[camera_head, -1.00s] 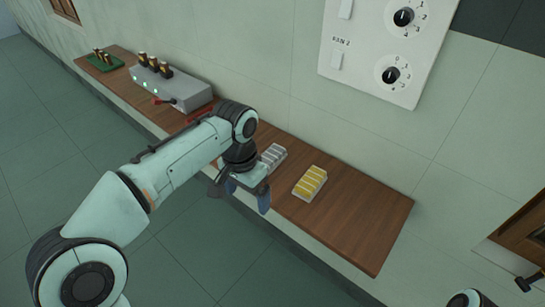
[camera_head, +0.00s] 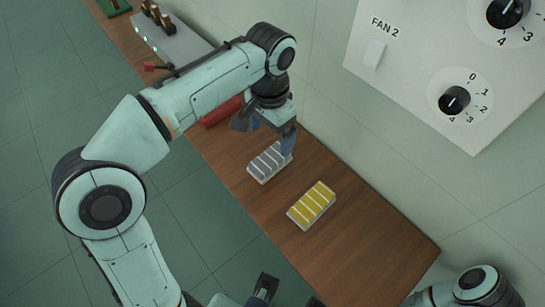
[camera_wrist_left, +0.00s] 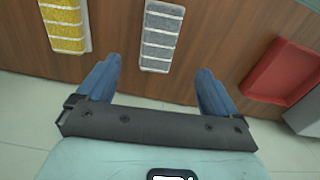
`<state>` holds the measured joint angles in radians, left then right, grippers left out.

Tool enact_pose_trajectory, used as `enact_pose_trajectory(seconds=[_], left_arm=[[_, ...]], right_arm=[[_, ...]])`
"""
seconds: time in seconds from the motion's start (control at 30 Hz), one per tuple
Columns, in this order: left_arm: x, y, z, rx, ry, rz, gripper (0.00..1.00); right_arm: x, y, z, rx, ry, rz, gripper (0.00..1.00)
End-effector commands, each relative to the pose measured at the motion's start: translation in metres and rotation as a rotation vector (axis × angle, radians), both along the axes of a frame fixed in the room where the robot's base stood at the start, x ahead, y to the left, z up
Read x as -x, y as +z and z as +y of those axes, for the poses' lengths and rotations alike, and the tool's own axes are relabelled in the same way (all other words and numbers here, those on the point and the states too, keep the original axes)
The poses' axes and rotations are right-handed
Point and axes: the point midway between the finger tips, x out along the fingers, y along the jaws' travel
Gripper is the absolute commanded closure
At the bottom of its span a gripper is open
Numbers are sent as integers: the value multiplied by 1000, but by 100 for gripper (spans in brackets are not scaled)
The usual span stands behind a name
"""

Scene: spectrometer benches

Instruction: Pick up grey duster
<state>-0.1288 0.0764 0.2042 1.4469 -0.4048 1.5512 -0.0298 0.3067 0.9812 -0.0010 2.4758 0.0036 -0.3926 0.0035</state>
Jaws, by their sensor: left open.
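The grey duster (camera_head: 267,164), a block with grey and white stripes, lies on the brown wooden bench. In the left wrist view the grey duster (camera_wrist_left: 161,36) lies ahead of the open fingers, roughly in line with the gap between them. My left gripper (camera_head: 266,133) is open and empty, above the bench near the duster's far end; in the head view a blue finger overlaps that end. Both blue fingers show in the left wrist view (camera_wrist_left: 155,88). What seems to be part of my right gripper is cut off at the bottom edge of the head view.
A yellow-striped duster (camera_head: 312,206) lies right of the grey one. A red tray (camera_head: 222,110) and a grey box with a red lever (camera_head: 180,45) stand farther left. A wall panel with knobs (camera_head: 440,70) is above. The bench's right end (camera_head: 375,255) is clear.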

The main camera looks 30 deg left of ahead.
Motion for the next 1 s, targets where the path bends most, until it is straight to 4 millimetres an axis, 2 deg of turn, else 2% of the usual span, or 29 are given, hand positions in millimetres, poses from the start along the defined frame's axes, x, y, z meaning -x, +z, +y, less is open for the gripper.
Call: enact_pose_trajectory(seconds=[0.03,0.1,0.37,0.7,1.0], left_arm=[[1,-13,1,-1,1,4,6],[1,-25,1,0,1,3,6],[1,-46,0,1,1,0,6],[6,-91,0,0,0,2,6],[5,-94,0,1,0,0,6]], right_arm=[[-1,-5,0,1,-1,-4,100],[-2,-7,0,1,-2,-9,100],[-5,-10,0,3,-4,-19,100],[-10,-21,0,6,-8,-37,100],[-10,-21,0,5,-7,-39,100]])
